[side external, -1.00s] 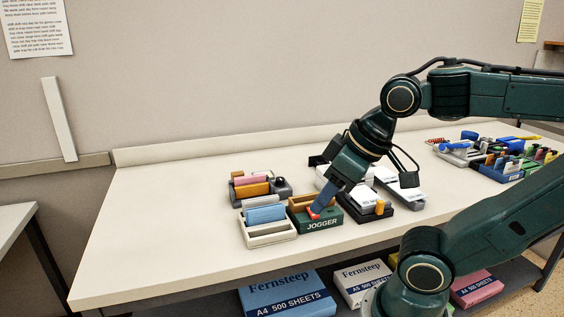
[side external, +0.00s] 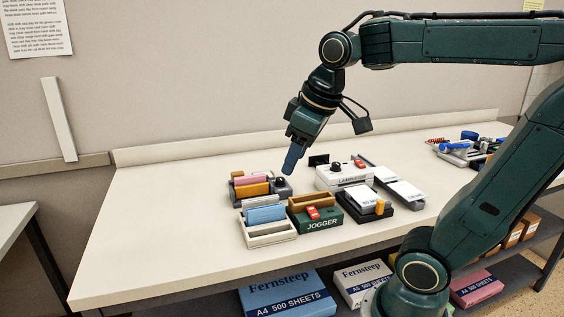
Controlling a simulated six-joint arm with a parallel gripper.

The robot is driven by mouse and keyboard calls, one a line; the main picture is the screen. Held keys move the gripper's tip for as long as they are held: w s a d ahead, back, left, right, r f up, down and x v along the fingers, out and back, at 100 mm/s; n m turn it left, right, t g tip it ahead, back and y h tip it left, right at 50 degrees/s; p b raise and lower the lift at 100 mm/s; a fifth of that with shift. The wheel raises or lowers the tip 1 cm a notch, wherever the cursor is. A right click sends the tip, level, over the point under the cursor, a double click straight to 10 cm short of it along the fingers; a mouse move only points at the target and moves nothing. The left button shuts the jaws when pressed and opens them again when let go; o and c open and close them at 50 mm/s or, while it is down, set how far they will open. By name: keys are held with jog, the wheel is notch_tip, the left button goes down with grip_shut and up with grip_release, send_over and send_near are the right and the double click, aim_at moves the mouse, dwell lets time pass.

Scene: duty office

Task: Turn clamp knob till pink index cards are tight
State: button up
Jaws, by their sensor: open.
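The pink index cards (side external: 250,180) stand in a grey clamp (side external: 243,201) at the left of the group on the table. An orange block or stack stands in front of them in the same clamp. The clamp's dark round knob (side external: 280,183) is at its right end. My gripper (side external: 290,168) points down and to the left, with its blue fingertips just above and slightly right of the knob. It is open and holds nothing visible. Whether the fingertips touch the knob is hard to tell from this angle.
In front stand a cream tray with blue cards (side external: 268,234) and a green jogger (side external: 322,225) with a red switch. A white laminator (side external: 344,176) and a black-based stapler-like device (side external: 366,208) stand to the right. The table's left part is bare.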

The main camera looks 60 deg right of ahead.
jog(key=w+d+r+n+g, duration=0.1)
jog(key=w+d, duration=0.4)
jog(key=w, duration=0.2)
jog(key=n+g, duration=0.3)
send_over(280, 178)
notch_tip(280, 178, down, 9)
jog(key=shift+s+a+r+y, duration=0.1)
jog(key=shift+a+r+y, duration=0.05)
jog(key=shift+y, duration=0.15)
jog(key=shift+f, duration=0.2)
notch_tip(280, 178, down, 14)
jog(key=shift+r, duration=0.25)
jog(key=shift+m, duration=0.3)
jog(key=c, duration=1)
